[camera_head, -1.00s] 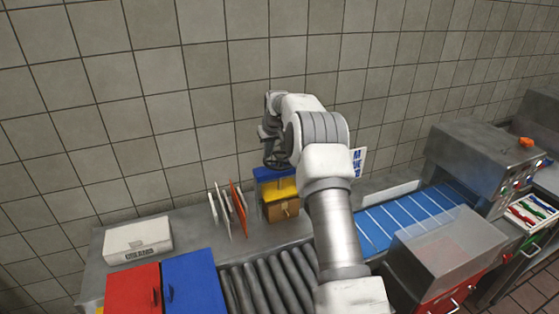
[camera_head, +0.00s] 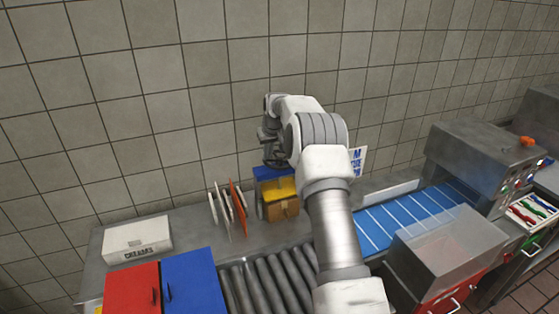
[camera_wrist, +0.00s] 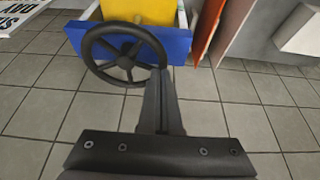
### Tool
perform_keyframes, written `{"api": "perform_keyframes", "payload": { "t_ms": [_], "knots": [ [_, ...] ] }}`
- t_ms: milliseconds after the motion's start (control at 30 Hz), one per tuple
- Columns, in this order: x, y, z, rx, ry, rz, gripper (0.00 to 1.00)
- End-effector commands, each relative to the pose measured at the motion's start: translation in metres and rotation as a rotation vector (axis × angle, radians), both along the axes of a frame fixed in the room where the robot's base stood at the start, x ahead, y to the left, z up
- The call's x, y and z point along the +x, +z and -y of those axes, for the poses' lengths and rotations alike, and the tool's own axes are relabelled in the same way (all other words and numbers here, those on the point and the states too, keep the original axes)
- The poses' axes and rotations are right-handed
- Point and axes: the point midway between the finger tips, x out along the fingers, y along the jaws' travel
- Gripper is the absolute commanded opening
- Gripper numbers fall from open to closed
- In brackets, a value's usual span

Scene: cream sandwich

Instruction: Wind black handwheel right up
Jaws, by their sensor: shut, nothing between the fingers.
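The black handwheel (camera_wrist: 125,61) has a round rim with spokes and sits in front of a blue panel (camera_wrist: 176,45) at the top of the wrist view. My gripper (camera_wrist: 160,73) is shut and empty. Its fingertips appear at the lower right part of the wheel's rim; I cannot tell whether they touch it. In the head view my gripper (camera_head: 271,152) is over the blue panel (camera_head: 272,173) of a unit with a yellow part (camera_head: 279,188). The handwheel cannot be made out there, behind my gripper and arm.
Upright white and orange boards (camera_head: 238,201) stand just left of the unit. A white box (camera_head: 138,240) lies further left on the counter. Rollers (camera_head: 270,281) and a blue conveyor (camera_head: 410,215) are in front and to the right. A tiled wall (camera_head: 190,110) stands behind.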

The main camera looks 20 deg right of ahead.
Motion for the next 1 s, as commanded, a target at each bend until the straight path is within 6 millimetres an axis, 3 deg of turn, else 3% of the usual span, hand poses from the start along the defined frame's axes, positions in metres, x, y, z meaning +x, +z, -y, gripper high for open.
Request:
{"api": "perform_keyframes", "payload": {
  "t_ms": [567,1000],
  "knots": [
    [-0.001,-0.016,0.001,0.0,0.0,-0.001,0.0],
    [-0.022,-0.019,0.011,0.001,-0.002,-0.01,0.0]
  ]
}}
